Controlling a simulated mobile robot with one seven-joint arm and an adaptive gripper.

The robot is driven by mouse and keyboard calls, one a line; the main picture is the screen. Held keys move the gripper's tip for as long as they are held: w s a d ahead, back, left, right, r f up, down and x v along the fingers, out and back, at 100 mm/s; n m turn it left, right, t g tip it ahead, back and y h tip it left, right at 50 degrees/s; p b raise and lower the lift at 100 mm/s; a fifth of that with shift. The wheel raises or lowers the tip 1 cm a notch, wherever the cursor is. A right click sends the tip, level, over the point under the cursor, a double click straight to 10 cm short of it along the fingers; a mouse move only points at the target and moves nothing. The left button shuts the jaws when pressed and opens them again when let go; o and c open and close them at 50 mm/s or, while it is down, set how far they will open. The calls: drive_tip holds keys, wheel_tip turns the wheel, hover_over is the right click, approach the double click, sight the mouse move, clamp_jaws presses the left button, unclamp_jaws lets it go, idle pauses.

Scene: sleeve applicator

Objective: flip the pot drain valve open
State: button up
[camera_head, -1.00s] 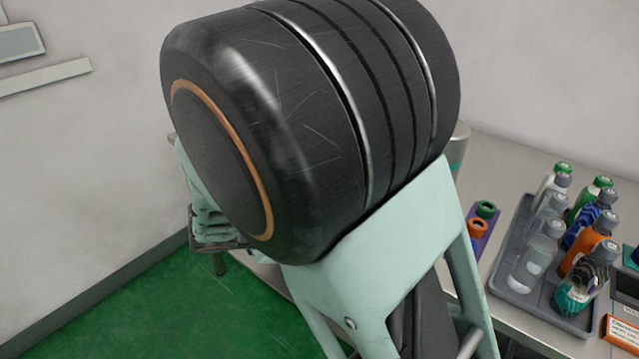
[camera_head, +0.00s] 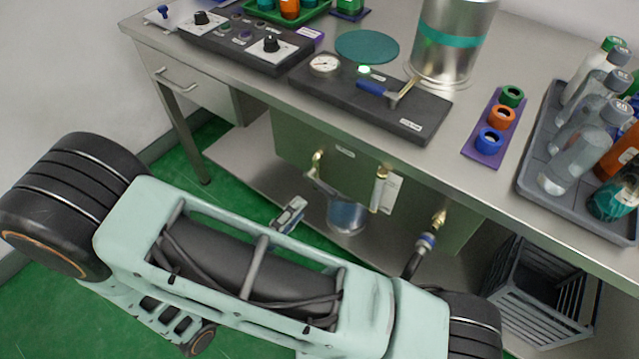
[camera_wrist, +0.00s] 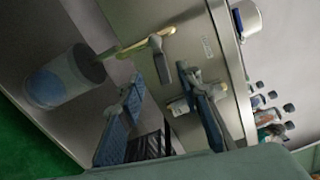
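A brass valve (camera_head: 317,162) sticks out of the front of a grey-green steel box under the bench. Its grey lever (camera_head: 325,187) slants downward. In the wrist view the valve (camera_wrist: 140,45) shows with its grey lever (camera_wrist: 163,62) ahead of my fingers. A translucent blue vessel (camera_head: 346,217) stands below it, also in the wrist view (camera_wrist: 65,78). My gripper (camera_wrist: 163,80) is open, its two blue-padded fingers wide apart with nothing between them. The lever appears in line with the gap; contact is not visible. A blue-and-white gripper part (camera_head: 290,214) shows left of the vessel.
A second brass outlet (camera_head: 438,222) with a blue collar and dark hose is to the right. A pale upright fitting (camera_head: 380,188) stands between. A dark slatted crate (camera_head: 545,290) is at lower right. The bench (camera_head: 500,55) overhangs all this.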

sight(318, 187)
drive_tip(key=b+x, duration=0.2)
drive_tip(key=x, duration=0.7)
drive_tip(key=shift+c, duration=0.4)
clamp_jaws()
